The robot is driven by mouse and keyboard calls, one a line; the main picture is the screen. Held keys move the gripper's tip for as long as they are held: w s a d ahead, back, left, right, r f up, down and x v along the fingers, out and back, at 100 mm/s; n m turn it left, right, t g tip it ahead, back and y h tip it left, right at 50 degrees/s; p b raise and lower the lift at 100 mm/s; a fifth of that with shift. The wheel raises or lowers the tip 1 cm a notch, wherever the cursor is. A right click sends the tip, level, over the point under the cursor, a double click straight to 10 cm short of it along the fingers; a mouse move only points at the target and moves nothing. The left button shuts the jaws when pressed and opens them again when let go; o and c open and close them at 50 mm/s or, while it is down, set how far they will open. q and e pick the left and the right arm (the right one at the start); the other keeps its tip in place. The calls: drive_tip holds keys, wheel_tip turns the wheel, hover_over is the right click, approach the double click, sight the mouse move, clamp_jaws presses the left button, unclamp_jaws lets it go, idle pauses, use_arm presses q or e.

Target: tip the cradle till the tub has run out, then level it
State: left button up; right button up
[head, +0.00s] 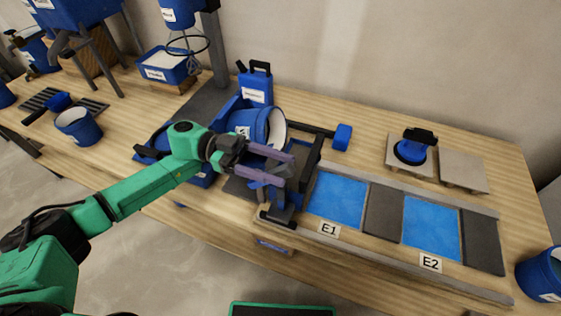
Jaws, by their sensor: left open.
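The blue tub (254,122) lies tilted in the cradle (226,109), its pale open mouth facing right. The cradle is partly hidden behind my left arm and gripper. My left gripper (283,166) is open, with its two purple fingers reaching right, in front of the tub and over dark parts at the cradle's right side. I cannot tell whether the fingers touch anything. What is left inside the tub cannot be seen. My right gripper is out of view.
Right of the cradle, blue-filled bays E1 (339,198) and E2 (430,226) alternate with grey tiles (382,212). A blue suction lifter (412,147) sits on a tile behind. A blue jug (255,84) stands behind the tub. A bucket (541,274) is at the right edge.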

use_arm(q)
drive_tip(key=shift+s+d, duration=0.15)
drive_tip(key=shift+d, duration=0.4)
clamp_jaws()
idle(1.0)
